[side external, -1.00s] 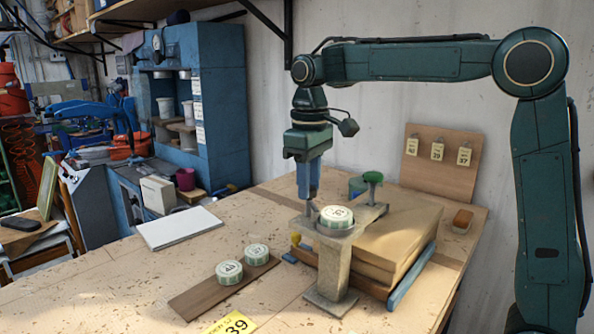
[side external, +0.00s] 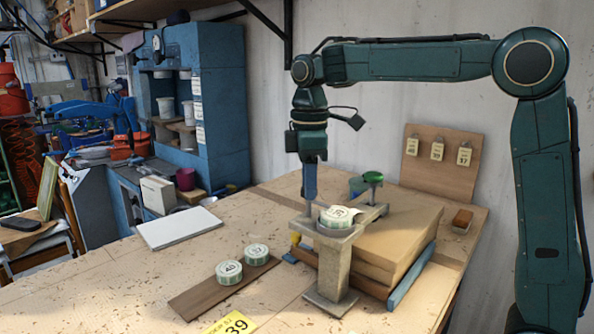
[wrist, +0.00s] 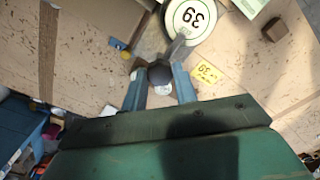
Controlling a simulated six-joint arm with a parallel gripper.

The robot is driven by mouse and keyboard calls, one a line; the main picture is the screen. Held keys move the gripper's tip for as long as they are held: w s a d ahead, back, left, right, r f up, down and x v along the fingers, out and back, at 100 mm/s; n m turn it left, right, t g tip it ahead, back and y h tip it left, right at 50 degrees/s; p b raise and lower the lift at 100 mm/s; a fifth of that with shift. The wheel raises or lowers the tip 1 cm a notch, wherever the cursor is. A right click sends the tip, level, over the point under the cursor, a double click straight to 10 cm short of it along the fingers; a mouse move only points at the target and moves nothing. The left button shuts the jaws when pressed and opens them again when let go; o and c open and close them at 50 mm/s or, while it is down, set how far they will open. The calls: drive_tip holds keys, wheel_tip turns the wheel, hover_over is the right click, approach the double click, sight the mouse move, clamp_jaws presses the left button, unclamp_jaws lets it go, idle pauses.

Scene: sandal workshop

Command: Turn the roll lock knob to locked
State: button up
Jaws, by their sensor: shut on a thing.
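My gripper (side external: 309,195) points down at the left side of the stand's top in the side view. In the wrist view its two blue fingers (wrist: 159,73) close on a dark round knob (wrist: 160,75). The knob is hidden behind the fingers in the side view, and its lock setting cannot be read. A label roll (side external: 335,218) sits on the stand (side external: 333,270), beside the gripper, with a loose end raised at its right.
A wooden strip (side external: 200,295) holds two more rolls (side external: 229,272) at front left. Stacked boards (side external: 405,235) and a green-topped post (side external: 372,178) stand behind the stand. A tag board (side external: 440,160) leans at the wall. The table's left front is mostly clear.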

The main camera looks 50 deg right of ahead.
drive_tip(key=o, duration=1)
drive_tip(key=shift+c, duration=0.2)
drive_tip(key=shift+r, duration=0.1)
wheel_tip(320, 180, up, 14)
idle(0.6)
drive_tip(key=shift+s, duration=0.15)
